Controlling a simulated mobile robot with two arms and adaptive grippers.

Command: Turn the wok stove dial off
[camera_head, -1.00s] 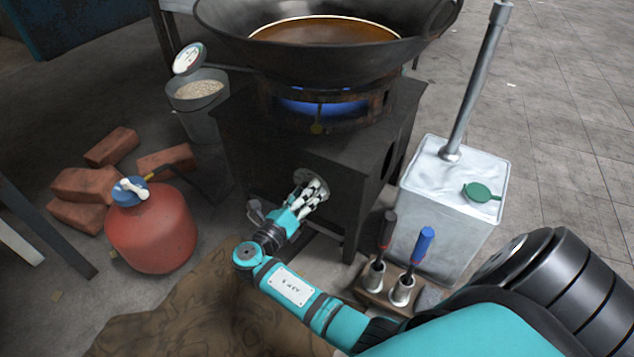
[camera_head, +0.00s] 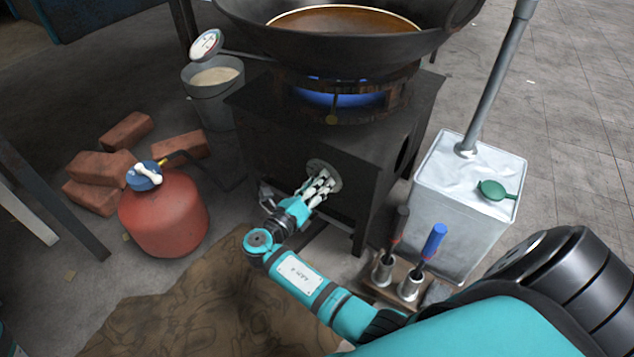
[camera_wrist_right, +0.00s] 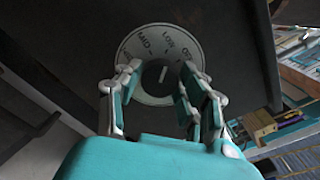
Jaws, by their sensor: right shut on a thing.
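The black wok stove (camera_head: 270,140) stands at the centre of the head view. Its round dial plate (camera_head: 324,168) is on the front face. In the right wrist view, the dial plate (camera_wrist_right: 135,46) carries printed words including MID and LOW, and the knob (camera_wrist_right: 157,79) has a white mark pointing roughly upward. My right gripper (camera_head: 320,184) is at the dial, and its fingers (camera_wrist_right: 158,76) are shut on the knob from both sides. A blue flame (camera_head: 340,99) burns under the wok (camera_head: 350,45). My left gripper is not in view.
A red gas cylinder (camera_head: 165,218) and several bricks (camera_head: 100,165) are at the left. A bucket (camera_head: 212,105) stands behind them. A metal can (camera_head: 455,210) with a pipe and a small rack with blue-handled (camera_head: 433,241) and dark-handled tools stand right of the stove.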

